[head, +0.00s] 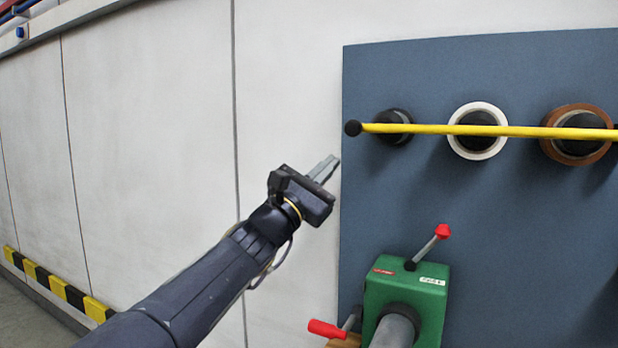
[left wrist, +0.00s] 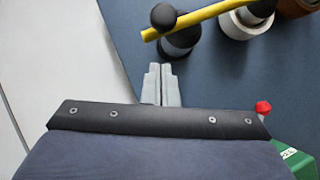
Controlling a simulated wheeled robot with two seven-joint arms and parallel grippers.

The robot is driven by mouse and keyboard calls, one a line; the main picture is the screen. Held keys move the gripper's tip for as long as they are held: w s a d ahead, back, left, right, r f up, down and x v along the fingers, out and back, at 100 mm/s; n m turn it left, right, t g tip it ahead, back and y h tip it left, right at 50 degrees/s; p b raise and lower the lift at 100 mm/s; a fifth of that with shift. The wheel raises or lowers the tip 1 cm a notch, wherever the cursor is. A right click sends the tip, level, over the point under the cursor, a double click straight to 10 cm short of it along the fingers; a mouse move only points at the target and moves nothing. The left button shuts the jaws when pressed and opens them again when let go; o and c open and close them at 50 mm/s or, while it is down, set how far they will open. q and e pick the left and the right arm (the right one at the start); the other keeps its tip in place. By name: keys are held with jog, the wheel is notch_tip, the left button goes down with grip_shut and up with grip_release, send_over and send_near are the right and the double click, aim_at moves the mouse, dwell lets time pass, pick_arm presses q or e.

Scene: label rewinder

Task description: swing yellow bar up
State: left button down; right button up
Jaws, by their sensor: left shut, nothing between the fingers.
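The yellow bar (head: 490,130) runs nearly level across the blue-grey panel in the head view, in front of several round spools. Its left end carries a black ball knob (head: 353,128). The bar (left wrist: 200,17) and its knob (left wrist: 163,16) also show at the top of the left wrist view. My left gripper (head: 330,168) is shut and empty, below and left of the knob in the head view, apart from it. Its closed fingers (left wrist: 161,84) point toward the knob in the left wrist view. My right gripper is in neither view.
Behind the bar are a black hub (head: 396,138), a white roll (head: 484,150) and a brown roll (head: 600,150). A green machine (head: 432,305) with a red-knobbed lever (head: 442,232) and a red handle (head: 325,329) stands below. The panel (head: 480,70) above the bar is clear.

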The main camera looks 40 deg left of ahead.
pick_arm(q)
jog(key=shift+w+d+r+p, duration=0.2)
jog(key=shift+w+d+r, duration=0.05)
jog(key=shift+r, duration=0.35)
jog(key=shift+w+d+r+p, duration=0.2)
jog(key=shift+r+p, duration=0.05)
jog(key=shift+r, duration=0.3)
jog(key=shift+w+d+r+p, duration=0.2)
jog(key=shift+w+d+r, duration=0.05)
jog(key=shift+r, duration=0.35)
jog(key=shift+r, duration=0.1)
